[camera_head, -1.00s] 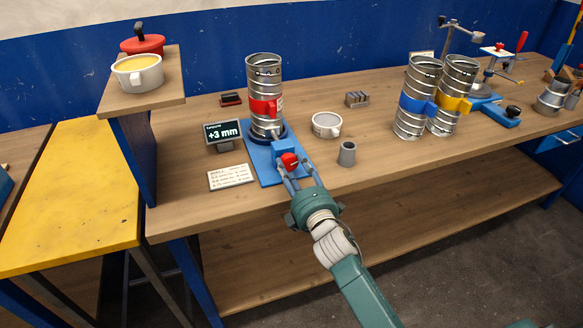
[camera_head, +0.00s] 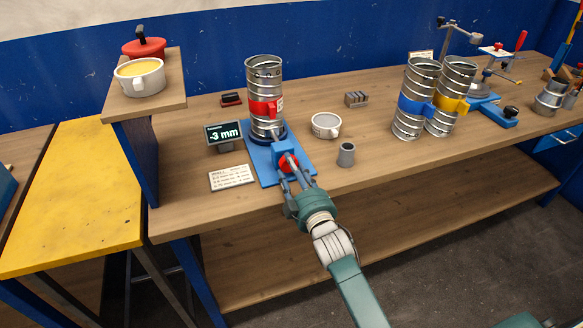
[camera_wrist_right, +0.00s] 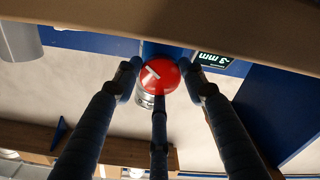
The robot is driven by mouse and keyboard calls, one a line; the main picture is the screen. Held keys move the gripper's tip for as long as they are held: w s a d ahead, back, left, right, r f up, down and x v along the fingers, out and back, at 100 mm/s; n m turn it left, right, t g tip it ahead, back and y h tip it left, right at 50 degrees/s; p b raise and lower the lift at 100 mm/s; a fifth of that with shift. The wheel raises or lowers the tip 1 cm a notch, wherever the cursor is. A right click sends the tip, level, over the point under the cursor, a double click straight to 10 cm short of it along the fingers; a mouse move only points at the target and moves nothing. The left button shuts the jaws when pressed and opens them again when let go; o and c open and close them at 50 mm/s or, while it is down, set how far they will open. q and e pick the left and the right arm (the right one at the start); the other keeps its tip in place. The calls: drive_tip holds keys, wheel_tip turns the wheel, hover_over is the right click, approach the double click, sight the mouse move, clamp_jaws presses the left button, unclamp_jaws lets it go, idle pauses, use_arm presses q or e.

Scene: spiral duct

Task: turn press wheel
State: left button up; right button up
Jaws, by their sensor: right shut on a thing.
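The red press wheel (camera_head: 288,163) is on the front of a blue press block (camera_head: 284,149) on a blue base plate (camera_head: 302,152). My right gripper (camera_head: 292,178) is shut on the wheel from the front. In the right wrist view the red wheel (camera_wrist_right: 159,76), with a pale mark, sits between the fingers (camera_wrist_right: 160,85). A spiral duct with a red band (camera_head: 264,90) stands upright on the press. The display (camera_head: 224,136) beside it reads -3 mm. My left gripper is not in view.
A lettered card (camera_head: 231,178) lies left of the press. A grey cup (camera_head: 346,154) and a white-handled pot (camera_head: 326,125) stand to its right. Ducts with blue (camera_head: 415,105) and yellow (camera_head: 450,102) bands stand farther right.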

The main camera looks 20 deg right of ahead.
drive_tip(key=shift+d+f+m, duration=0.1)
drive_tip(key=shift+d+m, duration=0.05)
drive_tip(key=shift+m, duration=0.85)
drive_tip(key=shift+f, duration=0.2)
drive_tip(key=o, duration=1.2)
drive_tip(key=shift+c, duration=0.2)
drive_tip(key=shift+s, duration=0.2)
drive_tip(key=s, duration=1.1)
drive_tip(key=shift+s+d, duration=0.25)
drive_tip(key=shift+s, duration=0.1)
